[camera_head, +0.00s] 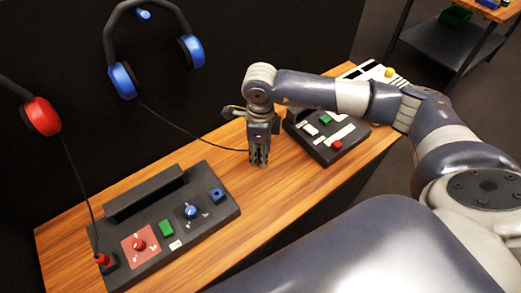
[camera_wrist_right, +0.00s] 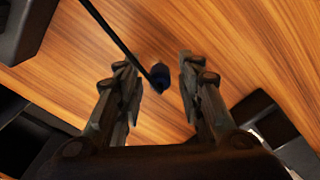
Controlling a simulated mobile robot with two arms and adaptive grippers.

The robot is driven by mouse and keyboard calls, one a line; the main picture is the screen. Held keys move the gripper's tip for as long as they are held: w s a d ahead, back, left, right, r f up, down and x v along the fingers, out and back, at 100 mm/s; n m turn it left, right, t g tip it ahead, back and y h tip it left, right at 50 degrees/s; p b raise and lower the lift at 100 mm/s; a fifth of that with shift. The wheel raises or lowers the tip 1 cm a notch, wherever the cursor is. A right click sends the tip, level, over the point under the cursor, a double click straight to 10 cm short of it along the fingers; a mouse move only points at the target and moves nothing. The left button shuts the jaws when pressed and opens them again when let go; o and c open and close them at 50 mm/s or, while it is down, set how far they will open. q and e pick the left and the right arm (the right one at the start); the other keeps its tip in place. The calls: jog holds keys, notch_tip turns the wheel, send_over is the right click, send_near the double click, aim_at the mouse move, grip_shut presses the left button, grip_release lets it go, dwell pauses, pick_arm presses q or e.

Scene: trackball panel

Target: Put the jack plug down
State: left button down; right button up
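The jack plug (camera_wrist_right: 160,76) is small and dark blue, on the end of a black cable, between the fingers in the right wrist view. A gap shows on each side of it. It seems to be on or just over the wooden table; its exact height is unclear. My right gripper (camera_wrist_right: 158,80) is open around it, fingers pointing down. In the head view my right gripper (camera_head: 258,160) is low over the table between two dark panels, and hides the plug. The cable runs from there to the blue headset (camera_head: 122,80). My left gripper is not in view.
The left panel (camera_head: 215,183) has a blue socket (camera_head: 217,194), a blue knob, a green button and a red control. A red plug (camera_head: 103,260) stands at its left corner, cabled to the red headset (camera_head: 42,116). Another panel (camera_head: 325,155) is close right of the gripper.

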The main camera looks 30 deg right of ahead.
jog(key=shift+r+p, duration=0.5)
jog(key=shift+p, duration=0.05)
notch_tip(320, 180, up, 12)
jog(key=b, duration=0.2)
